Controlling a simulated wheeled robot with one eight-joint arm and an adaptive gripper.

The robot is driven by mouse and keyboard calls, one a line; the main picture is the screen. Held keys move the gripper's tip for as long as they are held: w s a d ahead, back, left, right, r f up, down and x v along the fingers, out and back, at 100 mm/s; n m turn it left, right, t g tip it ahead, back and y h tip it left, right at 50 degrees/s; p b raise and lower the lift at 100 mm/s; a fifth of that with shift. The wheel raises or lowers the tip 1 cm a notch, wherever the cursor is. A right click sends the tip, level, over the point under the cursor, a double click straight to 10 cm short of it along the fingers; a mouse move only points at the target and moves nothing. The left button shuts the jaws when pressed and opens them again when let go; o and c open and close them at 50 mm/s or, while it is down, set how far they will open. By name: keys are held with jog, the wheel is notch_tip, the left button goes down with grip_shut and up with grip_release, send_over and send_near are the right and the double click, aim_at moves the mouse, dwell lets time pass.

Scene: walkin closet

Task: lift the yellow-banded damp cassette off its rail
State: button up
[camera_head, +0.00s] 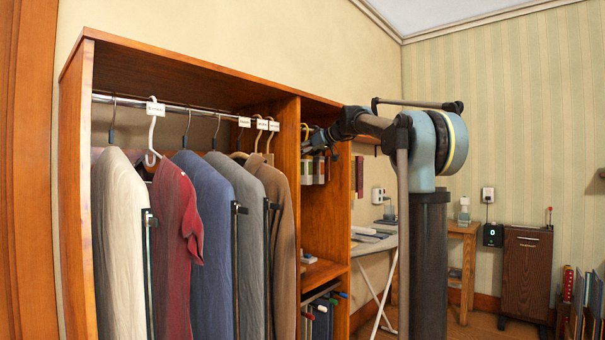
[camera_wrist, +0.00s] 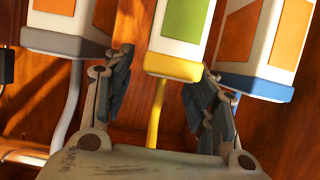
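The yellow-banded cassette (camera_wrist: 182,28) is white with a green panel, a yellow band (camera_wrist: 173,67) on the end facing my gripper, and a yellow stem (camera_wrist: 155,115) running from that end. My gripper (camera_wrist: 165,88) is open, one finger on each side of the stem and close to the band; I cannot tell whether either finger touches. In the head view my gripper (camera_head: 318,142) is inside the wardrobe's narrow bay, just above the small hanging cassettes (camera_head: 307,172). The rail under the stem's hook is not clear.
A grey-banded cassette (camera_wrist: 68,35) hangs close on the left and a blue-banded one (camera_wrist: 250,82) close on the right, both with orange panels. The wooden divider (camera_head: 286,110) separates this bay from hanging clothes (camera_head: 215,200). A shelf (camera_head: 322,272) lies below.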

grip_shut()
